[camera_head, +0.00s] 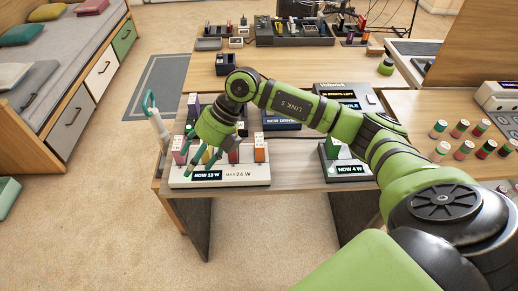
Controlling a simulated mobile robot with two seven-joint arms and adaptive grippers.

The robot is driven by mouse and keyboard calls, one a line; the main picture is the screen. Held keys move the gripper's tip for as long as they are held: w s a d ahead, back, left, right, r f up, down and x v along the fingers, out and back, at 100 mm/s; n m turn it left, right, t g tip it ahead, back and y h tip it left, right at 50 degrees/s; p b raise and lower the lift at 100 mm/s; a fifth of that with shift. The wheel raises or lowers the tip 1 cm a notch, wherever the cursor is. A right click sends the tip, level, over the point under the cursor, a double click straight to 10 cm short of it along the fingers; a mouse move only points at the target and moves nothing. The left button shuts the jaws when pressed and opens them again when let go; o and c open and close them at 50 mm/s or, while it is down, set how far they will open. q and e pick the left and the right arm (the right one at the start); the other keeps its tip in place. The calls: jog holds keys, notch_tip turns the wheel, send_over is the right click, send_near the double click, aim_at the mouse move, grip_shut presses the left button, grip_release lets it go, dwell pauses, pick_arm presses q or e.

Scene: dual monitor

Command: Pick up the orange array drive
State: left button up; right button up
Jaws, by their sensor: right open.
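An orange drive (260,150) stands upright near the right end of a pale rack (245,178). The rack's displays read "NOW 13 W" and "MAX 24 W". My right gripper (198,158) is open above the left part of the rack, its green fingers pointing down, left of the orange drive. Red-and-white drives (180,148) stand at the rack's left end. The gripper and wrist hide part of the rack's middle. My left gripper is out of view.
A second unit (347,170) reading "NOW 4 W" stands to the right, beneath my forearm. A white, teal-topped tool (158,125) stands at the desk's left edge. Several small coloured cylinders (461,128) stand on the right. Open floor lies left of the desk.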

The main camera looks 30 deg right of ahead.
aim_at(257, 140)
jog(key=d+m+h, duration=0.1)
jog(key=d+h, duration=0.1)
jog(key=d, duration=0.3)
jog(key=d+m+h, duration=0.1)
jog(key=d+h, duration=0.1)
jog(key=d, duration=0.4)
jog(key=d+g+h, duration=0.1)
jog(key=d+h, duration=0.2)
jog(key=d, duration=0.3)
jog(key=shift+w+d+r+m, duration=0.2)
jog(key=shift+w+r+m, duration=0.15)
jog(key=shift+r+m, duration=0.05)
jog(key=shift+d+f, duration=0.2)
jog(key=shift+d, duration=0.1)
jog(key=f+p, duration=0.1)
jog(key=f, duration=0.1)
jog(key=f+p, duration=0.1)
jog(key=f, duration=0.2)
jog(key=shift+a+f, duration=0.2)
jog(key=shift+f, duration=0.5)
jog(key=c, duration=1.2)
